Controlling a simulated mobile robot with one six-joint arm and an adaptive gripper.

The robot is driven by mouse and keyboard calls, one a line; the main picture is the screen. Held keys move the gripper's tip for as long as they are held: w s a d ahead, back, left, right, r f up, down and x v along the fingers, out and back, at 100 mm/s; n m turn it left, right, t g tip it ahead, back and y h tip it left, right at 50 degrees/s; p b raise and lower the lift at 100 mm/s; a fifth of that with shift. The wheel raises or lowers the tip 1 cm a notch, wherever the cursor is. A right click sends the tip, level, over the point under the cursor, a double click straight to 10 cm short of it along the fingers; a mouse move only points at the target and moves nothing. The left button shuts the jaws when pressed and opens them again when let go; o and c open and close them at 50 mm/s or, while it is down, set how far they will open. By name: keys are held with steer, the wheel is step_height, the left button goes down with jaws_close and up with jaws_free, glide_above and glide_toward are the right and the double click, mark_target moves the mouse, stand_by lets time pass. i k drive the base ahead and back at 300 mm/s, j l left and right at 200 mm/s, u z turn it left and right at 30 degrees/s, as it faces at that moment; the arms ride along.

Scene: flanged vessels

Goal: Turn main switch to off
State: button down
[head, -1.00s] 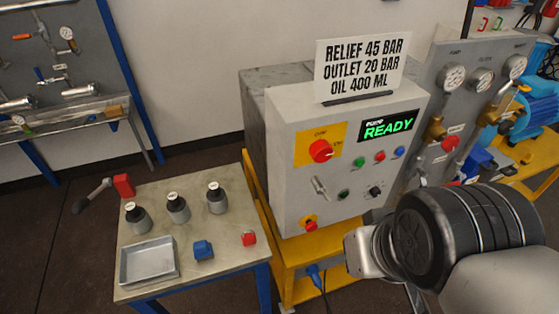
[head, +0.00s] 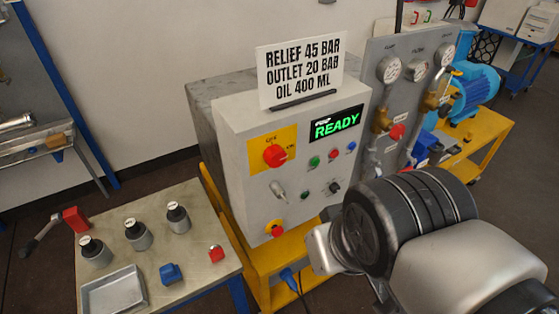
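The main switch (head: 275,155) is a red rotary knob on a yellow plate (head: 288,139) at the upper left of the grey control box's front. Small OFF and ON labels stand around it; the knob's exact setting is hard to read. A green READY display (head: 336,124) is lit to its right. My arm's dark and silver end links fill the lower right, in front of and to the right of the box, apart from the switch. My gripper's fingers do not show; they are hidden or out of frame.
The box (head: 240,190) also bears small coloured buttons, a lever (head: 278,191) and a red emergency button (head: 276,229). A sign (head: 301,70) stands on top. A side table (head: 205,229) with bottles and a tray (head: 113,292) is at left. A gauge panel (head: 406,100) stands at right.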

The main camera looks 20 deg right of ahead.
mark_target(274, 155)
steer(key=j+z, duration=0.6)
steer(key=z, duration=0.25)
steer(key=k+j+z, duration=0.1)
steer(key=j+z, duration=0.15)
steer(key=z, duration=0.15)
